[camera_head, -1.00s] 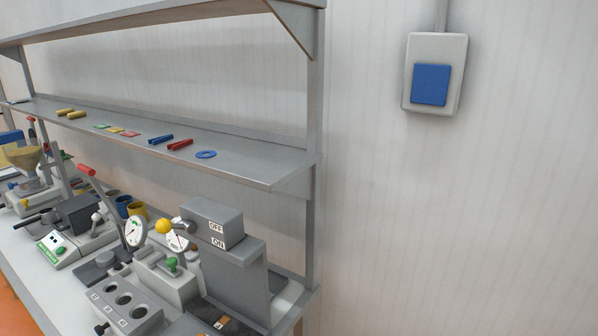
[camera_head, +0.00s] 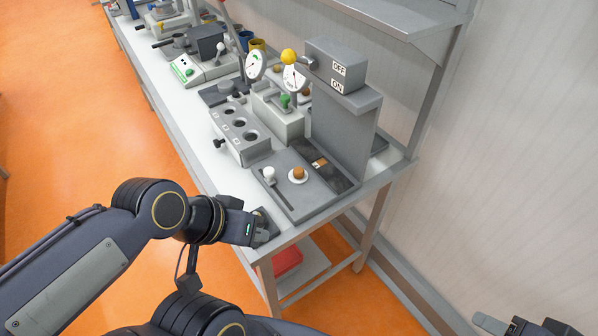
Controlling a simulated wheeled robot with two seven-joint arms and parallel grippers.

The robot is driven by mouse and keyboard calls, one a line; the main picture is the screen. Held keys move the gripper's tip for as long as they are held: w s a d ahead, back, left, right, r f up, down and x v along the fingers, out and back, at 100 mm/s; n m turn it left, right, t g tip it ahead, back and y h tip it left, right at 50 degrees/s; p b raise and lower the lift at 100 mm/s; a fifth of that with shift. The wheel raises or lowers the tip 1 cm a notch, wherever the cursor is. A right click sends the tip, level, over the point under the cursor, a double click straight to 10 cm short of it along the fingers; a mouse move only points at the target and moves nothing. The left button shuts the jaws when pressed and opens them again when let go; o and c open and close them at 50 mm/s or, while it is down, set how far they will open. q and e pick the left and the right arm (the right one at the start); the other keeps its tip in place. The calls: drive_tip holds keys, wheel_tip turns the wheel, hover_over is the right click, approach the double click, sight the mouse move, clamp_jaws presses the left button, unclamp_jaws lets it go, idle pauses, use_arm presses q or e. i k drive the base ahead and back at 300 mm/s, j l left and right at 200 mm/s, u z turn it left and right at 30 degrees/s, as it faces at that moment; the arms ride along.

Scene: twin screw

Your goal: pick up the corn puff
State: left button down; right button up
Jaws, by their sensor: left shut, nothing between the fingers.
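A small round orange-brown ball (camera_head: 298,172), which looks like the corn puff, sits on a white disc on the dark grey plate (camera_head: 281,200) near the table's front end. My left gripper (camera_head: 264,230) is shut and empty at the table's near edge, in front of and to the left of the ball, apart from it. Its fingertips are small and partly dark in this view. Part of my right gripper (camera_head: 492,322) shows at the bottom right corner, away from the table; its jaws are not clear.
A white-knobbed lever (camera_head: 268,173) stands just left of the ball. A tall grey machine (camera_head: 343,125) with OFF and ON labels rises behind it. A grey block with round holes (camera_head: 240,135) stands to the left. The shelf (camera_head: 400,15) overhangs the back.

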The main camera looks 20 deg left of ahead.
sight(298, 172)
drive_tip(key=j+u, duration=0.65)
drive_tip(key=u, duration=0.2)
drive_tip(key=i+j+u, duration=0.1)
drive_tip(key=j+u, duration=0.3)
drive_tip(key=l, duration=0.1)
